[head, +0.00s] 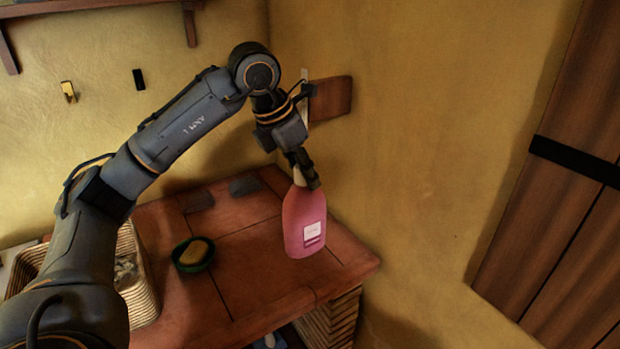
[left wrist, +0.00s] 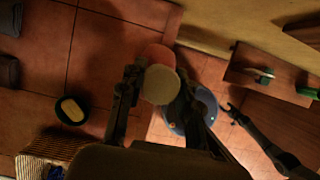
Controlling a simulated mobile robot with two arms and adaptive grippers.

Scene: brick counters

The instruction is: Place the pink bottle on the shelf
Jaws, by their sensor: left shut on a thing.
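The pink bottle (head: 304,222) has a white label and hangs upright in my left gripper (head: 304,174), which is shut on its top. It appears above the brown counter near its right edge, by the yellow wall. In the left wrist view, the bottle's pale round cap (left wrist: 161,85) shows between the fingers, with part of its pink body behind. A wooden shelf (head: 85,3) with brackets is on the wall at the top left, only its underside and edge in view. My right gripper (left wrist: 232,112) shows small and dark in the left wrist view; its jaws are unclear.
On the tiled counter (head: 245,265) are a green dish with a yellow soap bar (head: 193,253) and a wicker basket (head: 142,295). A brown wooden panel (head: 332,98) juts by the wall behind my gripper. A plank door (head: 570,190) stands right.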

